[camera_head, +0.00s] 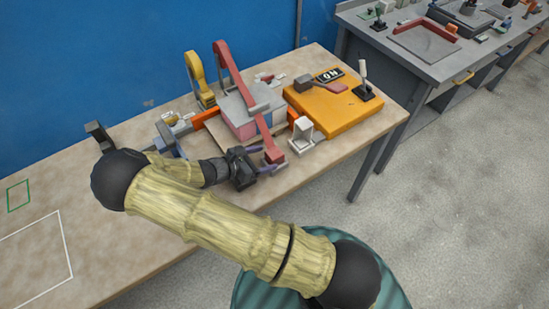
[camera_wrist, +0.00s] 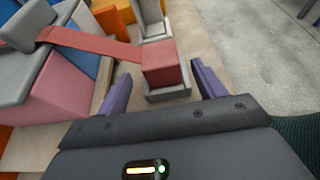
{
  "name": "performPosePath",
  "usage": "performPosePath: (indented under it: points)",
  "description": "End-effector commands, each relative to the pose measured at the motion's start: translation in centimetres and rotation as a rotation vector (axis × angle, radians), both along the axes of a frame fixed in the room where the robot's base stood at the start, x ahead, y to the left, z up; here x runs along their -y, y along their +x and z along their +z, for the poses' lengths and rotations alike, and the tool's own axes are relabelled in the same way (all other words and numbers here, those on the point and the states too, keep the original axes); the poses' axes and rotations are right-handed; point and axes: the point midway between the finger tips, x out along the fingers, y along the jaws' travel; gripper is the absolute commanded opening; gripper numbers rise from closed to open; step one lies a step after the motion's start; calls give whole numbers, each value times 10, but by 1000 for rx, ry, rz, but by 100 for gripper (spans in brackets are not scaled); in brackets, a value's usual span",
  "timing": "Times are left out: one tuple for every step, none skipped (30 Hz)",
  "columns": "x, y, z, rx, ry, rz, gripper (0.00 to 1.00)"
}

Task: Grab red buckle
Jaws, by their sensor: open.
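The red buckle (camera_head: 272,152) is a red block on the end of a red strap, at the front of the grey and pink box on the bench. In the wrist view its block (camera_wrist: 162,60) sits in or on a small grey seat (camera_wrist: 168,92), and the strap runs left over the box. My gripper (camera_head: 266,161) is open close in front of the buckle. In the wrist view its purple fingers (camera_wrist: 161,72) stand on either side of the block, with visible gaps. I cannot tell how far the fingertips reach past it.
The grey-topped box (camera_head: 236,117) is beside my gripper. A white bracket (camera_head: 302,135) stands close right of the buckle. An orange panel (camera_head: 335,106) lies further right. A red arm (camera_head: 228,66) and a yellow arm (camera_head: 199,85) rise behind. The bench's left side (camera_head: 60,200) is mostly clear.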

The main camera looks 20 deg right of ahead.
Motion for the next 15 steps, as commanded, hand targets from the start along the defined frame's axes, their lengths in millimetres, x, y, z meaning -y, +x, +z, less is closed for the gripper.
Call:
performPosePath:
  points:
    - [4, 1, 0, -1, -2, -1, 69]
    - [7, 1, -1, -1, -2, -1, 69]
    - [11, 2, -2, -1, -3, -2, 69]
    - [15, 3, -3, -2, -4, -2, 69]
    - [19, 4, -4, -3, -4, -2, 69]
    - [24, 5, -6, -2, -5, -3, 69]
    - [28, 6, -8, -2, -4, -3, 69]
    - [33, 8, -10, -1, -4, -3, 69]
    - [37, 9, -12, -1, -4, -2, 69]
    - [40, 10, -14, -2, -4, -2, 69]
    - [42, 11, -16, -2, -3, -1, 69]
    - [44, 12, -17, -2, -2, 0, 69]
    - [45, 12, -18, -1, -1, -1, 69]
    - [45, 13, -18, -1, -1, -1, 69]
    - [46, 13, -18, 0, 0, 0, 69]
